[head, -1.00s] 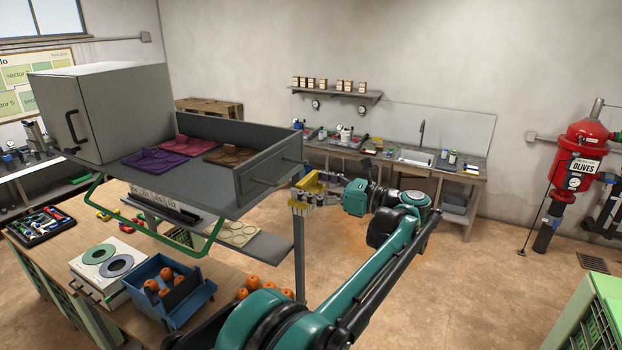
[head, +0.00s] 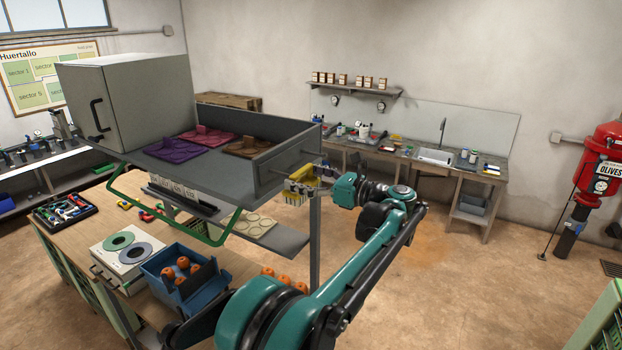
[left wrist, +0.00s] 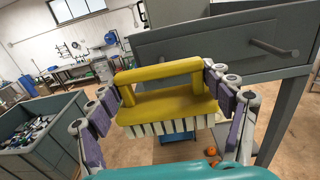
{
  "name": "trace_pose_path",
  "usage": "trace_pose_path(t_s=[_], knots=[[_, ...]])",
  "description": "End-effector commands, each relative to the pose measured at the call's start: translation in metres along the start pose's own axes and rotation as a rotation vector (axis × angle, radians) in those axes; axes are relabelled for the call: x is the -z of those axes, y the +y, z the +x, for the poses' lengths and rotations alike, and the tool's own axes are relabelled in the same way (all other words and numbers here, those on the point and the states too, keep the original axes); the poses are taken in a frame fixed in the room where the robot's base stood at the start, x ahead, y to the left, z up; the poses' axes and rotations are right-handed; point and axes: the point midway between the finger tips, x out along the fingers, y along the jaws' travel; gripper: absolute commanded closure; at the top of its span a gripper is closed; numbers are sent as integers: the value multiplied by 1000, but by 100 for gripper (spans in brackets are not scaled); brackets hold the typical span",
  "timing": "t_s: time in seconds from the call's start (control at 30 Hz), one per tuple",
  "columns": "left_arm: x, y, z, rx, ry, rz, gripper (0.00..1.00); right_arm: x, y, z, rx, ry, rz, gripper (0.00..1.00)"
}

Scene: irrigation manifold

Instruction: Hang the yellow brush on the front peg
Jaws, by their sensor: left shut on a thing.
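The yellow brush (left wrist: 165,100), with a loop handle and pale bristles pointing down, is held between the purple-padded fingers of my left gripper (left wrist: 168,108). In the head view the brush (head: 301,184) and my left gripper (head: 307,188) are small, close beside the grey rack's end panel. A grey rod-like peg (left wrist: 272,48) sticks out of that panel, above and right of the brush in the left wrist view. The brush is apart from this peg. My right gripper is not in view.
The grey rack (head: 215,165) carries a cabinet and purple, red and brown pieces. Below it are a green rail (head: 205,240) and a post (head: 315,235). A blue bin (head: 180,285) with orange fruit stands on the workbench.

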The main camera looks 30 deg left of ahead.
Motion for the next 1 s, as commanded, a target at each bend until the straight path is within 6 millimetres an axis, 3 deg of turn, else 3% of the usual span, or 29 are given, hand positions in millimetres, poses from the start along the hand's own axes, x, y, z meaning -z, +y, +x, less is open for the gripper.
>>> trace_pose_path(t_s=[0.5,1.0], knots=[[2,0,38,-1,0,0,58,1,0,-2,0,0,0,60],[11,0,48,0,0,0,58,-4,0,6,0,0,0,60]])
